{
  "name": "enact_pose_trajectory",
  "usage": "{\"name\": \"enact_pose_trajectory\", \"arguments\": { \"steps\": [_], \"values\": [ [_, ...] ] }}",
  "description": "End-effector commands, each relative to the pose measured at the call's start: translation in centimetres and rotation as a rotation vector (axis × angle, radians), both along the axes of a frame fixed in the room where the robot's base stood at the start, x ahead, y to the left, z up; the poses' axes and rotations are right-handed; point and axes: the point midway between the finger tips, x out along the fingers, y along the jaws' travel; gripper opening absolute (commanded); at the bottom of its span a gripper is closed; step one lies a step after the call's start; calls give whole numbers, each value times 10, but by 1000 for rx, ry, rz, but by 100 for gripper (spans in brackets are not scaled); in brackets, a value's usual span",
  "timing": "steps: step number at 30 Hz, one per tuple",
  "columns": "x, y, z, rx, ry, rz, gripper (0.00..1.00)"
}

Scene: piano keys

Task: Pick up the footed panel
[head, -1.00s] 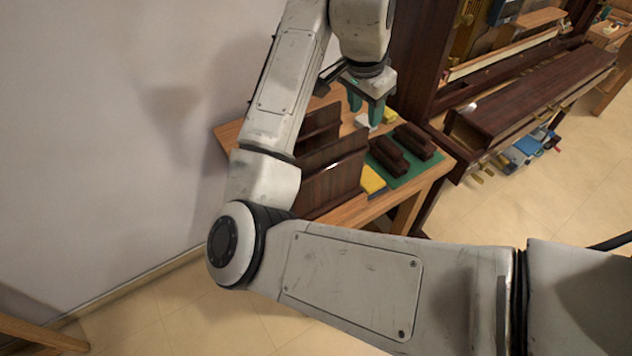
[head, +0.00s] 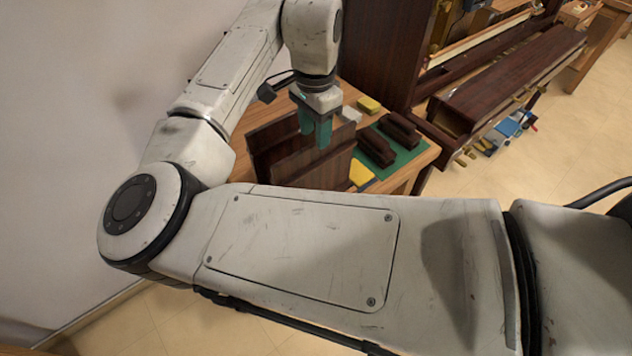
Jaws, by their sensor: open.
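Two dark brown wooden panels stand upright on the wooden table, one behind the other. The front panel (head: 295,168) is the larger in view, and the rear panel (head: 268,136) shows above it at the left. I cannot tell which is the footed one; their lower parts are hidden by my arm. My gripper (head: 316,143) points down with its green fingers spread slightly. The fingers overlap the upper right part of the panels in the picture. I see nothing between them, and cannot tell whether they touch a panel.
Two dark brown blocks (head: 376,147) (head: 400,128) lie on a green mat (head: 408,160) to the right. A yellow block (head: 360,173) is near the front panel, another yellow piece (head: 368,104) farther back. A piano-like dark case (head: 508,75) stands at the right.

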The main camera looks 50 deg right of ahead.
Motion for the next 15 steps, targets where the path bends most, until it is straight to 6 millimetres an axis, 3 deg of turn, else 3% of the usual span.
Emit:
{"name": "enact_pose_trajectory", "arguments": {
  "steps": [8, 15],
  "values": [
    [-3, -1, -37, 1, 2, 1, 43],
    [-2, -1, -44, 0, 0, 1, 43]
  ]
}}
